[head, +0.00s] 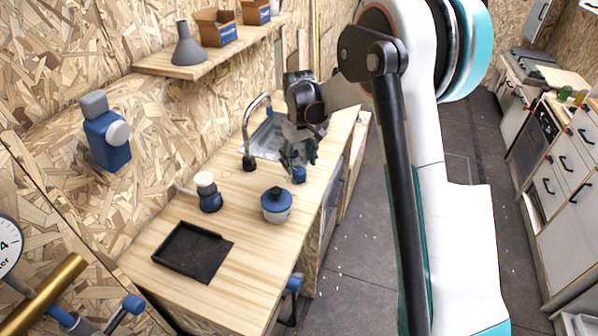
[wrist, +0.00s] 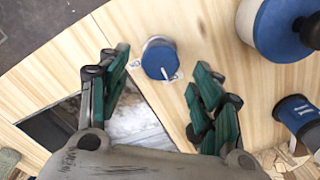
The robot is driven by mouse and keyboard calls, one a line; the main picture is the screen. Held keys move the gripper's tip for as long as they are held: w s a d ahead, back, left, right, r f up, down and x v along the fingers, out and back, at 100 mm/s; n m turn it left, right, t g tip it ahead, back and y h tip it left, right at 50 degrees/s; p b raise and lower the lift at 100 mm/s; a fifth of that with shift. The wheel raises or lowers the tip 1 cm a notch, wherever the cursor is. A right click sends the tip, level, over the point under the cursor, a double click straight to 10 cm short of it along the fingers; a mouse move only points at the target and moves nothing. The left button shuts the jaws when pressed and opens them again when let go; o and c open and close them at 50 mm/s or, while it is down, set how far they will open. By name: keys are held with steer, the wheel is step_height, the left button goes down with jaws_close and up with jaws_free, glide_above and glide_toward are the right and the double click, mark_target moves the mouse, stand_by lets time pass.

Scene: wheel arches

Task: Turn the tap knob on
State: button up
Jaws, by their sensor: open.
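The tap knob (head: 299,174) is a small blue knob on the wooden worktop, near the sink's front corner. In the wrist view the knob (wrist: 158,58) shows its round blue top, with a pale pointer at its lower edge. The chrome tap (head: 249,125) arches over the sink (head: 268,144) from a dark base. My gripper (head: 300,157) is over the worktop just above the knob. In the wrist view my gripper (wrist: 160,70) is open, with a green-padded finger on either side of the knob. Neither finger visibly touches it.
A blue-lidded pot (head: 276,207), a blue bottle with a white top (head: 208,193) and a black tray (head: 186,259) stand on the worktop. A shelf (head: 200,62) with a funnel and boxes hangs on the wall.

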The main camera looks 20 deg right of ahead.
mark_target(299, 170)
steer(key=shift+f+b, duration=0.35)
steer(key=shift+f, duration=1.4)
steer(key=c, duration=1.1)
